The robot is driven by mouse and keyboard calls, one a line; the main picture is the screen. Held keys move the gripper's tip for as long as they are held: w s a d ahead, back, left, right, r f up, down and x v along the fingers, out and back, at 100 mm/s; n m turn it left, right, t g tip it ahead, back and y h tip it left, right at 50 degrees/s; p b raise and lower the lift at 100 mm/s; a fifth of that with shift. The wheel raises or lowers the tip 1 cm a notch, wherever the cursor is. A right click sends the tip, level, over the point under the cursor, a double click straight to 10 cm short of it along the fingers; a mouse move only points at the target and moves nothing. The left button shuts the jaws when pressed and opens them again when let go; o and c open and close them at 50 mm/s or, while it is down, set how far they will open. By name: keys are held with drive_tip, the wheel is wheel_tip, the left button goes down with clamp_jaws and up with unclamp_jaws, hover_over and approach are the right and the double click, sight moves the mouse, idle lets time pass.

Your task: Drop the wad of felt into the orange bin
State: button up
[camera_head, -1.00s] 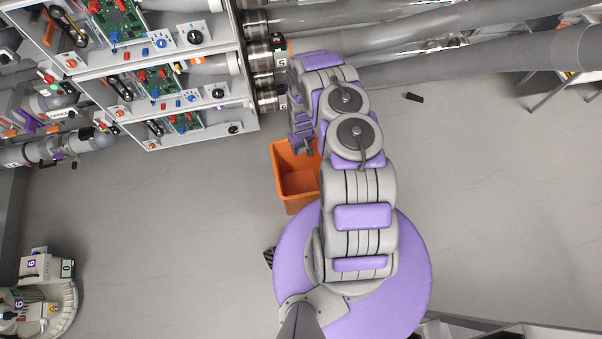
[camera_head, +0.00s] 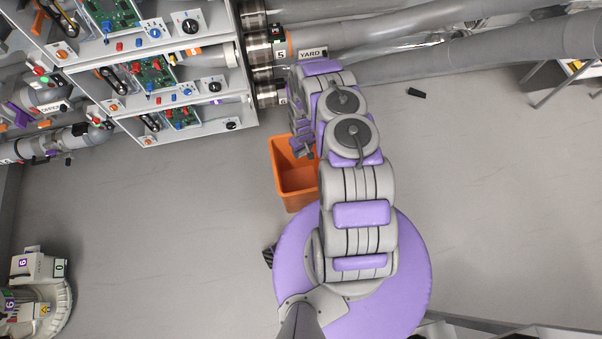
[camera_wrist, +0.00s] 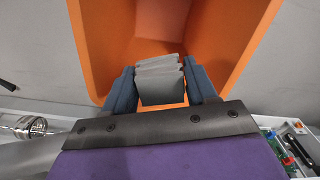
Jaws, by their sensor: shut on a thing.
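The orange bin (camera_head: 293,184) stands on the floor left of my arm in the head view, its open top up. In the wrist view the inside of the orange bin (camera_wrist: 200,22) fills the upper middle. My gripper (camera_wrist: 164,88) is shut on the grey wad of felt (camera_wrist: 160,84), a folded block between the two blue fingers. The felt appears over the bin's opening, close to its near rim. In the head view my gripper (camera_head: 306,147) is over the bin's far edge; the felt cannot be made out there.
Shelves with circuit boards and knobs (camera_head: 170,80) stand at the upper left. Large grey tubes (camera_head: 440,50) run along the top right. A small black object (camera_head: 416,92) lies on the floor at the right. A white machine (camera_head: 38,285) is at the lower left.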

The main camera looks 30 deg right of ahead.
drive_tip(key=o, duration=1.2)
drive_tip(key=shift+r, duration=0.1)
wheel_tip(320, 180, up, 17)
drive_tip(key=p, duration=0.7)
drive_tip(key=shift+p, duration=0.35)
drive_tip(key=shift+r, duration=0.1)
